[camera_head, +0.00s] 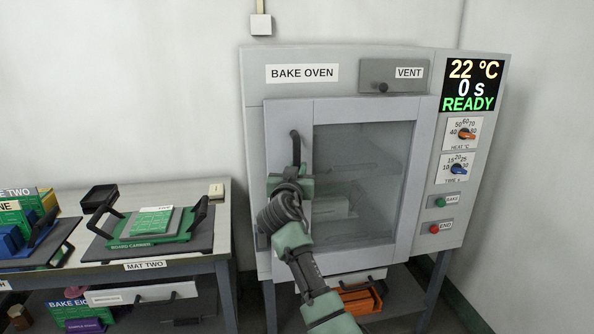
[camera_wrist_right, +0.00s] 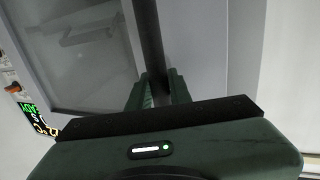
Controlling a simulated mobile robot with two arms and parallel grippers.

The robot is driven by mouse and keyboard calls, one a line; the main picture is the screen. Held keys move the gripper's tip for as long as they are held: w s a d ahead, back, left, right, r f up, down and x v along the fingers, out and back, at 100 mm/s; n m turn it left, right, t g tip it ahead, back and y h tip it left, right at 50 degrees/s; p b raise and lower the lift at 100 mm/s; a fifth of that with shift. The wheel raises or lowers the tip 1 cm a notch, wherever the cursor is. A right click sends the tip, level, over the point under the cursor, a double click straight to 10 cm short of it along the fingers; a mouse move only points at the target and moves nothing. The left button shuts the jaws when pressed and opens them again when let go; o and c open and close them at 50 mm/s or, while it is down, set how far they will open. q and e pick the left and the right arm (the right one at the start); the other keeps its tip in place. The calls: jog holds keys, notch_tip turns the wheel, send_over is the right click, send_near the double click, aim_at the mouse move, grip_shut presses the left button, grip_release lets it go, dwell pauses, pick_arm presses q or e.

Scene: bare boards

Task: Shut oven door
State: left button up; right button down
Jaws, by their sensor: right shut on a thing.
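The bake oven (camera_head: 254,130) stands against the back wall. Its glass-fronted door (camera_head: 290,112) covers the front, close against the body; I cannot tell whether a small gap remains. The dark vertical door handle (camera_head: 296,145) is on the door's left side. My right gripper (camera_head: 291,180) is shut on the lower part of this handle and hides it there. In the right wrist view the handle (camera_wrist_right: 148,40) is a dark bar running between the fingers of the gripper (camera_wrist_right: 158,90). My left gripper is in neither view.
The oven's right panel has a display (camera_head: 470,84) reading 22 °C, 0 s, READY, with knobs and buttons below. A table (camera_head: 190,265) at left holds a board carrier (camera_head: 128,238) on mat two. An orange item (camera_head: 358,302) sits under the oven.

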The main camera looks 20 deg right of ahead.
jog(key=c, duration=1.7)
grip_release()
jog(key=shift+w+r, duration=0.1)
jog(key=shift+r, duration=0.35)
jog(key=o, duration=0.4)
jog(key=shift+w+f, duration=0.1)
jog(key=shift+w, duration=0.05)
jog(key=shift+w+a+f, duration=0.1)
jog(key=shift+f, duration=0.15)
jog(key=shift+f, duration=0.1)
jog(key=b+v, duration=0.1)
jog(key=v, duration=0.6)
jog(key=shift+s, duration=0.35)
jog(key=shift+a, duration=0.15)
